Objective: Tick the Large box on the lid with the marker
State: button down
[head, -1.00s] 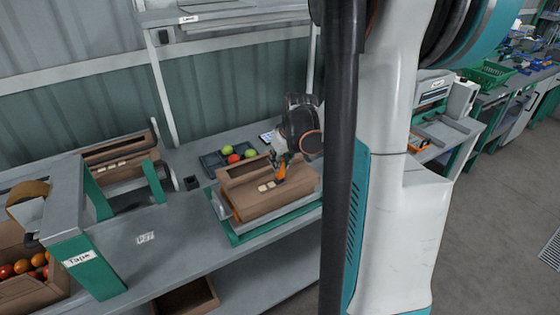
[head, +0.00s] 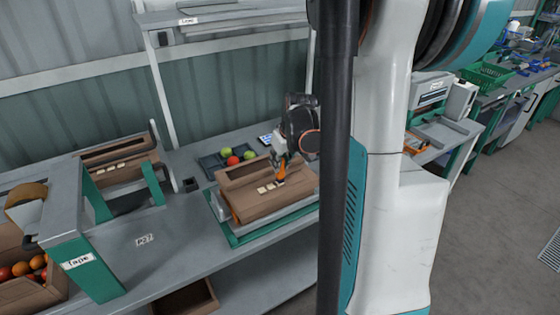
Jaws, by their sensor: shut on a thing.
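The brown cardboard box (head: 250,207) lies on a grey and green stand on the bench. My gripper (head: 282,168) is over the right end of this row, shut on the marker (head: 280,179), which points down at the lid. The marker is small here and partly hidden by the fingers. I cannot tell whether its tip touches the lid, and I see no clear tick.
A dark tray (head: 208,167) with red and green tomatoes lies behind the box. The bench between dispenser and box is mostly clear.

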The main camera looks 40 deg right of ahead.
jog(key=shift+s+a, duration=0.25)
jog(key=shift+a, duration=0.2)
jog(key=shift+w+d, duration=0.1)
jog(key=shift+d, duration=0.1)
dwell(0.3)
jog(key=shift+r+p, duration=2.15)
jog(key=shift+r, duration=0.9)
jog(key=shift+f, duration=0.1)
